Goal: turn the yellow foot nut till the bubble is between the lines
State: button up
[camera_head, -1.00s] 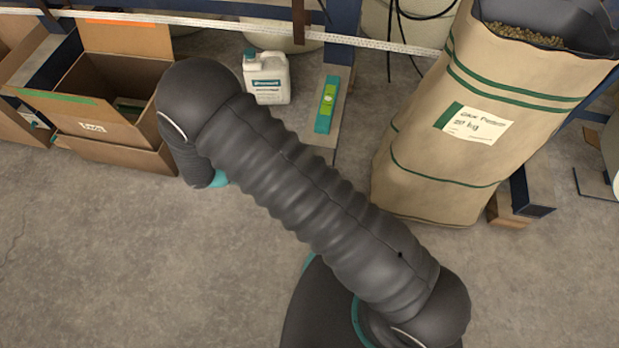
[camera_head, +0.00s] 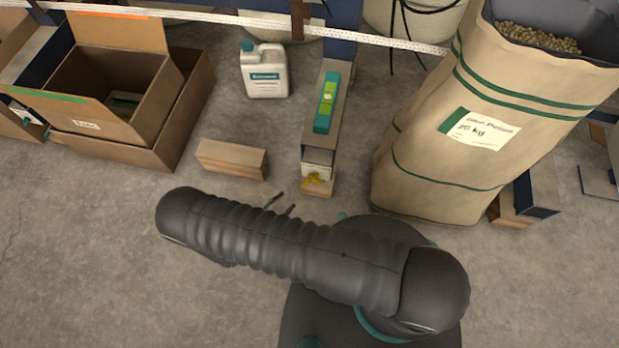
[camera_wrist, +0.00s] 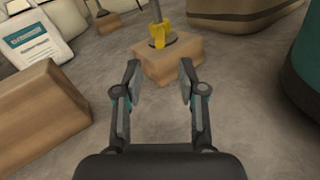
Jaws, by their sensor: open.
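The yellow foot nut (camera_head: 316,181) sits at the near end of a narrow beam, just above a small wooden block (camera_head: 321,190). In the wrist view the yellow nut (camera_wrist: 158,36) stands on its threaded rod over the block (camera_wrist: 170,62). The green spirit level (camera_head: 327,98) lies lengthwise on the beam; its bubble and lines are too small to read. My gripper (camera_wrist: 159,84) is open and empty, pointing at the block and nut and short of both. In the head view only its fingertips (camera_head: 281,203) show past my arm.
A wooden block (camera_head: 232,159) lies left of the foot; it also shows large at left in the wrist view (camera_wrist: 42,118). A white jug (camera_head: 265,75) and cardboard boxes (camera_head: 150,145) stand farther left. A large pellet sack (camera_head: 440,150) stands close on the right.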

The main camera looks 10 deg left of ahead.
aim_at(309, 180)
jog(key=x, duration=1.1)
jog(key=shift+w+d+p, duration=0.15)
jog(key=shift+p, duration=0.15)
jog(key=shift+c, duration=0.2)
grip_shut()
